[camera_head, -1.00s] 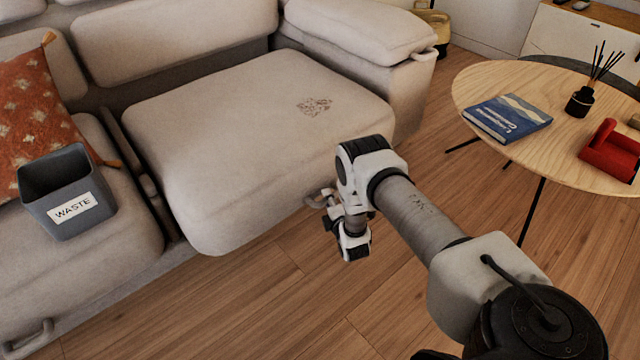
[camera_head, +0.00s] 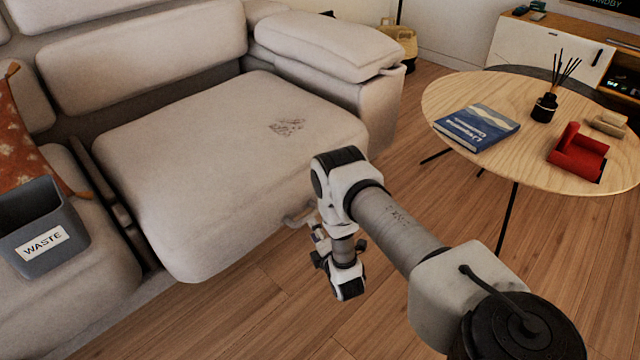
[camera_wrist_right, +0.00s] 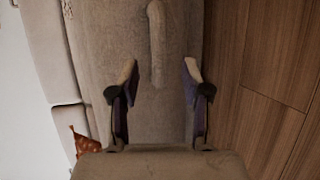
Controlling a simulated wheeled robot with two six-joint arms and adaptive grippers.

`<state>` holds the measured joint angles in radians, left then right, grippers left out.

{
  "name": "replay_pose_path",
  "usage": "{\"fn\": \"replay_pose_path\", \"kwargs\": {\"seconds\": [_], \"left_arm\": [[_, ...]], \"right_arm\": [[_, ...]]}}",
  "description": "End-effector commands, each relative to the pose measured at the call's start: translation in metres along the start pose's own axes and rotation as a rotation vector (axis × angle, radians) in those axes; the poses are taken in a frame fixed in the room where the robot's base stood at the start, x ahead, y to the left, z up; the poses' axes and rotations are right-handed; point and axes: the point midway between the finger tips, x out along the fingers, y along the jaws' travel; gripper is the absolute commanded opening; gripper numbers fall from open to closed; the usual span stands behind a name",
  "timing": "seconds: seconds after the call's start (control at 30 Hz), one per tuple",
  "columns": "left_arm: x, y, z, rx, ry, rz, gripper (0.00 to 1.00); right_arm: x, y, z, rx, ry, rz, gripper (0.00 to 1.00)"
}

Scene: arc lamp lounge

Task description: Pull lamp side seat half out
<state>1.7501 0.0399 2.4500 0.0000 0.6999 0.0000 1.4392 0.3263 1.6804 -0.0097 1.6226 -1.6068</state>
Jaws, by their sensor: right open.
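The lamp side seat (camera_head: 225,165) is the beige sofa seat on the right in the head view, with a patterned mark on top. Its front edge stands farther out than the left seat. A pale bar handle (camera_head: 297,216) is on its front, partly hidden by my gripper. My right gripper (camera_head: 316,238) is open and beside that handle. In the right wrist view, the handle (camera_wrist_right: 157,40) lies ahead, between the lines of the two open fingers (camera_wrist_right: 160,70); I cannot tell if they touch it. My left gripper is not in view.
A grey waste bin (camera_head: 40,235) stands on the left seat (camera_head: 85,290). A round wooden table (camera_head: 450,100) at right holds a blue book (camera_head: 476,127), a reed diffuser (camera_head: 545,106) and a red chair-shaped item (camera_head: 578,155). Wooden floor (camera_head: 250,310) is clear in front of the seat.

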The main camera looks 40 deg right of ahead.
Motion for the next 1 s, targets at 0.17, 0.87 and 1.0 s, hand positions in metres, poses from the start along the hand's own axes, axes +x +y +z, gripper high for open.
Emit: {"fn": "replay_pose_path", "kwargs": {"seconds": [0.17, 0.87, 1.0], "left_arm": [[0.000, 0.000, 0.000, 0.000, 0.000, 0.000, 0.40], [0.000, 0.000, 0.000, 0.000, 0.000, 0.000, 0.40], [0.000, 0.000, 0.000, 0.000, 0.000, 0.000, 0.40]], "right_arm": [[-0.038, -0.001, 0.000, 0.000, 0.000, -0.002, 0.47], [-0.047, 0.004, -0.001, 0.003, 0.001, 0.008, 0.47], [-0.033, 0.034, -0.025, 0.018, 0.036, 0.054, 0.47]]}}
